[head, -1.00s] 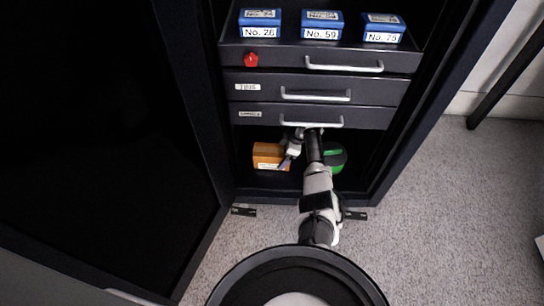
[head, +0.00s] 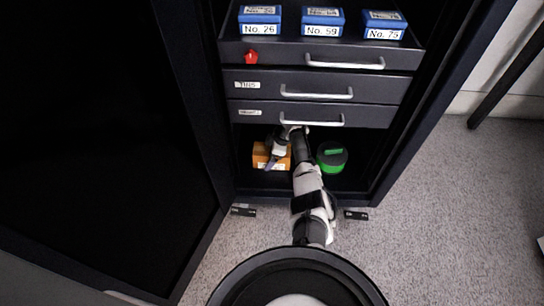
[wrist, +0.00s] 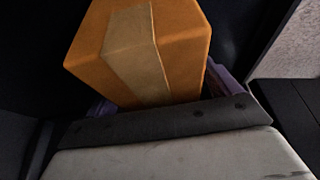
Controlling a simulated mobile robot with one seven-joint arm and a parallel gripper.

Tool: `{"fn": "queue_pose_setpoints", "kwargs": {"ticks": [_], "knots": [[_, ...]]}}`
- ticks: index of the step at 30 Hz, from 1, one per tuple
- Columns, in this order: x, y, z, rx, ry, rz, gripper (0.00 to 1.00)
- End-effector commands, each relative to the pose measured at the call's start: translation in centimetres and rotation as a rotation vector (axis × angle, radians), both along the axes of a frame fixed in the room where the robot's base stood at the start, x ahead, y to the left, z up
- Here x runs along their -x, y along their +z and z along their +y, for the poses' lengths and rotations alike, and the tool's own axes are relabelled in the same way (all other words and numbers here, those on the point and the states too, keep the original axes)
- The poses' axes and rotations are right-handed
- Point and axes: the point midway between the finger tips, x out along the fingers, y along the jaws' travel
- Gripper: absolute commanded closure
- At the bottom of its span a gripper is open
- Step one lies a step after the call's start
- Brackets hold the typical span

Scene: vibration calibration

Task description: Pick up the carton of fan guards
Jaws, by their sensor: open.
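An orange carton (head: 261,154) with a tan tape strip sits at the left of the cabinet's open bottom compartment. I take it to be the carton of fan guards; no label on it is readable. My gripper (head: 272,163) is in front of the carton in the head view and covers part of it. In the wrist view the carton (wrist: 185,45) fills the upper middle. The purple fingers of my gripper (wrist: 160,88) show at both sides of its lower end. The fingers are apart; I cannot tell whether they touch it.
A round green and dark container (head: 332,157) stands to the right in the same compartment. Drawers (head: 310,87) with handles are above, the lowest (head: 250,114) close over my arm. An open door (head: 100,140) stands at left.

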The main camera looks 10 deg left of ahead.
Motion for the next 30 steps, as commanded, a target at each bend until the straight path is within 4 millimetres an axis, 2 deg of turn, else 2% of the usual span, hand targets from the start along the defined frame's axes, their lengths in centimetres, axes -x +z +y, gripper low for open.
{"fn": "queue_pose_setpoints", "kwargs": {"ticks": [15,28,30], "knots": [[0.01,-0.31,0.01,0.000,0.001,0.000,0.11],[0.00,-0.30,0.00,0.000,0.000,0.000,0.66],[-0.05,-0.24,0.01,0.000,0.001,-0.001,0.68]]}}
